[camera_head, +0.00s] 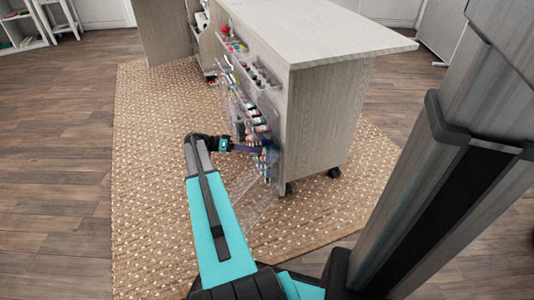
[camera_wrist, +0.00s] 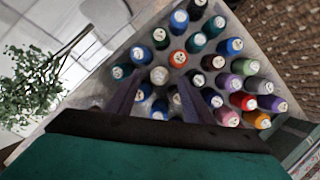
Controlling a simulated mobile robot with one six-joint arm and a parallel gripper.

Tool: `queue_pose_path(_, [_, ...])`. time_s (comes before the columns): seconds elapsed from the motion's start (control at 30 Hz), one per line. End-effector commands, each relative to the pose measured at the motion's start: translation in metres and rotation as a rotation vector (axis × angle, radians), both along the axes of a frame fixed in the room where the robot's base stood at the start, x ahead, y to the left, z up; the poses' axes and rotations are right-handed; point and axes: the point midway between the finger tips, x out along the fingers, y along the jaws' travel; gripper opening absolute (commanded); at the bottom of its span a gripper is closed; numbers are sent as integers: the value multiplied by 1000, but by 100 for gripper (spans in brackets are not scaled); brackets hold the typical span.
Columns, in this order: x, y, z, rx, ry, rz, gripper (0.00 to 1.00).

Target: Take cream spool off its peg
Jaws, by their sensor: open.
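A cream spool (camera_wrist: 159,76) is in the wrist view, seen end-on among several other spools on the pegs. My gripper (camera_wrist: 158,86) is open, with its two purple fingers on either side of the line to the cream spool. I cannot tell whether the fingertips reach down beside it or stop short of it. The peg under the spool is hidden. In the head view my gripper (camera_head: 255,149) is close to the spool rack (camera_head: 262,130) on the cabinet side, and the cream spool cannot be made out there.
Blue (camera_wrist: 141,55), orange (camera_wrist: 178,59) and dark (camera_wrist: 197,80) spools crowd closely around the cream one. The cabinet (camera_head: 325,120) stands on a woven rug (camera_head: 150,190), with clear plastic bins on its front. A plant (camera_wrist: 35,85) shows at left in the wrist view.

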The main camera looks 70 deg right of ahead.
Motion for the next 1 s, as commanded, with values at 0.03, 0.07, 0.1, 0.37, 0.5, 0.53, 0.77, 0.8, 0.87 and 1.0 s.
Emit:
queue_pose_path(0.03, [-8, -2, -4, 0, 0, -3, 47])
queue_pose_path(0.07, [-10, -3, -5, -1, 0, -2, 47])
queue_pose_path(0.1, [-13, -5, -5, -1, 0, -2, 47])
queue_pose_path(0.37, [-18, -8, -5, 0, 1, 1, 47])
queue_pose_path(0.5, [-18, -8, -5, 0, 1, 1, 47])
queue_pose_path(0.53, [-18, -8, -5, 0, 1, 1, 47])
queue_pose_path(0.77, [-19, -8, -5, 0, 1, -2, 47])
queue_pose_path(0.8, [-19, -8, -5, 0, 1, -1, 44])
queue_pose_path(0.87, [-19, -8, -5, 0, 1, -1, 34])
queue_pose_path(1.0, [-18, -8, -5, 0, 1, -1, 10])
